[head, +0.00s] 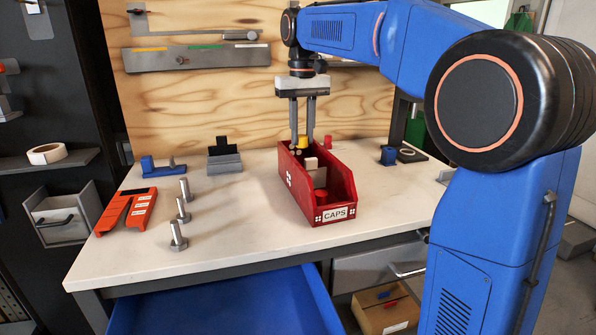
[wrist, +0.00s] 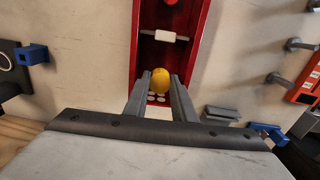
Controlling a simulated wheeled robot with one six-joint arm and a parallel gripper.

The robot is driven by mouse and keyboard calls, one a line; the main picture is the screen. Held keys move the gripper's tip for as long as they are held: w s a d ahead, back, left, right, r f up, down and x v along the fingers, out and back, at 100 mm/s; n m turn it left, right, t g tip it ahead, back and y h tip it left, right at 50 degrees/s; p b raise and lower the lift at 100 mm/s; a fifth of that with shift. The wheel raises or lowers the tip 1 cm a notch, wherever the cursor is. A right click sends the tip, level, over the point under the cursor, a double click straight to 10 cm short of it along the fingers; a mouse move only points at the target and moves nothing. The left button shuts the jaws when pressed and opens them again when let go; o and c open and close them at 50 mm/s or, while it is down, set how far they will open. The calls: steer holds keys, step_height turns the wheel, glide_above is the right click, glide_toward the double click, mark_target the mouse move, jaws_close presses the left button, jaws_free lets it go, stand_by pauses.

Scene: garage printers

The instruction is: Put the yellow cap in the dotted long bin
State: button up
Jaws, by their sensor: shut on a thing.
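A small yellow cap (head: 302,142) is held between the two fingers of my gripper (head: 303,138). In the wrist view the yellow cap (wrist: 160,80) sits between the fingertips (wrist: 161,79), with the red bin below. The long red bin (head: 289,187) stands on the bench with a CAPS label on its near end and white dots on its walls. White dots on its far end (wrist: 137,75) also show in the wrist view. The cap is over the bin's far end; its exact height above the rim is hard to tell.
Inside the bin are a white block (wrist: 165,36) and a red cap (head: 320,193). Several upright bolts (head: 179,232) and an orange holder (head: 126,211) stand on the left. Blue parts (head: 388,155) lie right of the bin. A blue drawer (head: 230,305) is open below.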

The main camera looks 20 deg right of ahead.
step_height(320, 180, down, 10)
steer(key=shift+r, duration=0.15)
stand_by(0.4)
steer(key=o, duration=1.1)
steer(key=shift+c, duration=0.2)
step_height(320, 180, up, 12)
steer(key=shift+r, duration=0.1)
steer(key=shift+s, duration=0.1)
